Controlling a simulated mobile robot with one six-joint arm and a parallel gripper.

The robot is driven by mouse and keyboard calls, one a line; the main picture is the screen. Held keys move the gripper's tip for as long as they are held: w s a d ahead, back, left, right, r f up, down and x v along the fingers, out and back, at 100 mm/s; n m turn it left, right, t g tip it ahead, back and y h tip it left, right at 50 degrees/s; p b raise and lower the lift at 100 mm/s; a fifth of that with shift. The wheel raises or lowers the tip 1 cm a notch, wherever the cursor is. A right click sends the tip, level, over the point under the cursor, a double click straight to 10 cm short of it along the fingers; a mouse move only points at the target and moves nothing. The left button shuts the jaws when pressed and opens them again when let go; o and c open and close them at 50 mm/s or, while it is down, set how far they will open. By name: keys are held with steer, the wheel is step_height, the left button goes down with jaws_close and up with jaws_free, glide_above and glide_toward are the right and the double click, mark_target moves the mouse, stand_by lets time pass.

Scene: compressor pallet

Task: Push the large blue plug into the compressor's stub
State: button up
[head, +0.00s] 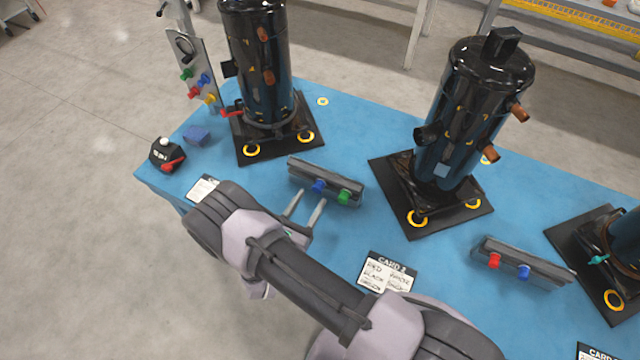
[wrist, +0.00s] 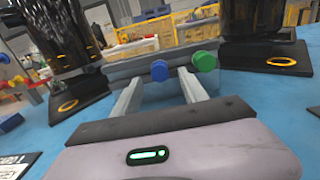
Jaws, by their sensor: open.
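A blue plug (head: 319,186) and a green plug (head: 344,197) sit side by side in a dark rack. My gripper (head: 308,206) is open and empty in front of this rack. In the wrist view the blue plug (wrist: 160,70) shows between the fingertips, and the green plug (wrist: 205,61) is just right of them. Another blue plug (head: 524,272) sits beside a red plug (head: 495,260) in a second rack. Black compressors (head: 262,60) (head: 470,115) stand on dark base plates, with copper-coloured stubs (head: 520,112) on their sides. I cannot tell which stub is the task's.
A third compressor (head: 628,235) is cut off at the right edge. A panel with coloured plugs (head: 200,80), a small blue block (head: 197,136) and a black box with a red lever (head: 167,154) are at the left.

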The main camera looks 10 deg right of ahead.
mark_target(316, 191)
steer(key=shift+b+x, duration=0.5)
steer(key=shift+x, duration=1.7)
jaws_close()
steer(key=shift+s+a, duration=0.1)
stand_by(1.0)
steer(key=shift+b+v, duration=0.3)
steer(key=shift+v, duration=2.6)
